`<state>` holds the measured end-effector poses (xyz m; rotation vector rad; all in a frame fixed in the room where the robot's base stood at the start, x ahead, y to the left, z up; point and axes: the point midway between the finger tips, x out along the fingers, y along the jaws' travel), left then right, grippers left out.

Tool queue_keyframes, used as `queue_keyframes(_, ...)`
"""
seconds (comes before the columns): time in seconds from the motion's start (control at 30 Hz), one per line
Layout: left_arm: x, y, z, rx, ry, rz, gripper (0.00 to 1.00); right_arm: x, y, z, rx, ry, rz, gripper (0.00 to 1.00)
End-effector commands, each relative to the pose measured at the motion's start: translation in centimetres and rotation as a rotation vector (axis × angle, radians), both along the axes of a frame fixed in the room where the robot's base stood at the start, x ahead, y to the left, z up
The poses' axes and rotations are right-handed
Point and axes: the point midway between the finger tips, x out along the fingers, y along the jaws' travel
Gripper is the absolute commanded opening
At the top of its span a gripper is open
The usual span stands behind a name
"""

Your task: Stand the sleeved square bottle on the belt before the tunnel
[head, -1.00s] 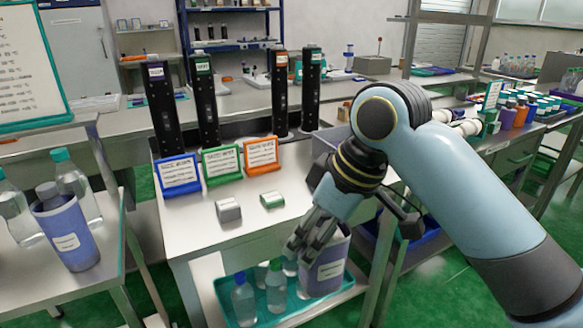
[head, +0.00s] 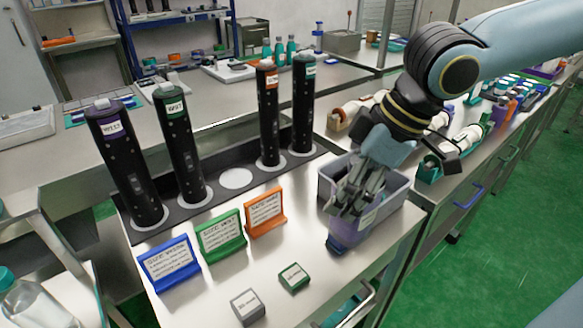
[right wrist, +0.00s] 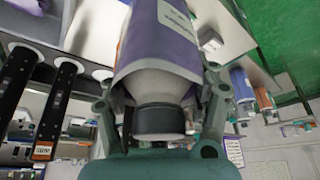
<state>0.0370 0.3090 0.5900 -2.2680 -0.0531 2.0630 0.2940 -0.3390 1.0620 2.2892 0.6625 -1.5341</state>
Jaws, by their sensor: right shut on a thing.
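The sleeved bottle has a purple sleeve with a pale label. It shows in the right wrist view (right wrist: 160,62), with its grey shoulder and dark cap toward the camera. My right gripper (right wrist: 160,108) is shut on it near the neck, one finger on each side. In the head view the right gripper (head: 348,200) is at the right end of the bench, in front of a grey-purple bin. I cannot make out the belt or the tunnel. My left gripper is not in view.
The grey-purple bin (head: 402,190) is close behind the gripper. Blue (head: 170,263), green (head: 221,232) and orange (head: 265,212) signs stand on the bench (head: 200,300), with several black columns behind. A grey block (head: 248,307) and a green block (head: 294,278) lie in front.

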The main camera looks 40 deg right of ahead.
Motion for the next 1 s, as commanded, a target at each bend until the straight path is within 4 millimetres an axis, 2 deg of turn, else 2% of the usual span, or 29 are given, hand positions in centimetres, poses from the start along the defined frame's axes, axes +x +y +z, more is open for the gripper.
queue_keyframes(0.03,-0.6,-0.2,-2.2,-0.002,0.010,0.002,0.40,0.8,-0.1,-1.4,-0.001,-0.006,-0.001,0.13)
queue_keyframes(0.2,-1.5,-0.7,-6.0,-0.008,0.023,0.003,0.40,3.1,-0.4,-2.8,0.000,-0.007,-0.003,0.13)
queue_keyframes(0.4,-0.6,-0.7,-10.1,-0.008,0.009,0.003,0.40,5.8,-0.5,-4.3,0.007,-0.010,-0.004,0.13)
queue_keyframes(0.53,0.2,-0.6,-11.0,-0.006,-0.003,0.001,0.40,7.5,-0.7,-4.9,0.007,-0.010,-0.007,0.13)
queue_keyframes(0.7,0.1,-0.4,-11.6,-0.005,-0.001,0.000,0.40,9.4,-1.0,-5.8,0.004,-0.007,-0.004,0.13)
queue_keyframes(0.9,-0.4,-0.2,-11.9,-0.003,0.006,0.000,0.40,10.2,-1.1,-6.4,-0.001,-0.001,0.001,0.13)
queue_keyframes(1.0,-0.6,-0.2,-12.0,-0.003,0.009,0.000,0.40,10.1,-1.0,-7.4,0.001,0.002,0.000,0.13)
